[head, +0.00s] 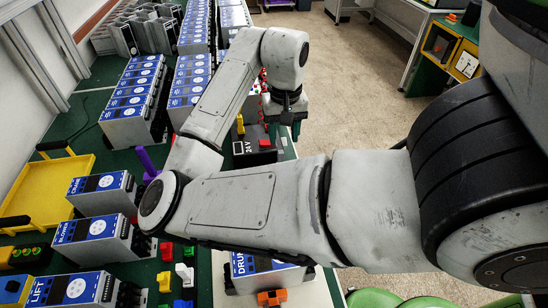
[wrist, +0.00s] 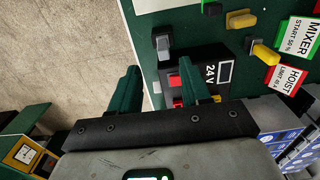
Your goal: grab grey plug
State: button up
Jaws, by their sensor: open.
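In the wrist view, a grey plug-like piece with a black part (wrist: 163,45) stands on the green bench just beyond my fingertips, near the bench edge. In the head view my gripper (head: 291,122) hangs at the bench's right edge, beside the black 24 V box (head: 252,150). The grey plug cannot be made out there.
In the wrist view, the 24 V box (wrist: 211,60) with red parts is close to the right finger. A yellow plug (wrist: 264,52) and MIXER (wrist: 296,35) and HOIST (wrist: 287,80) labels are to the right. Floor (wrist: 60,50) is left of the bench edge.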

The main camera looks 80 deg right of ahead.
aim_at(281, 152)
jog(key=f, duration=0.8)
jog(key=shift+w+f, duration=0.15)
jog(key=shift+w, duration=0.15)
grip_shut()
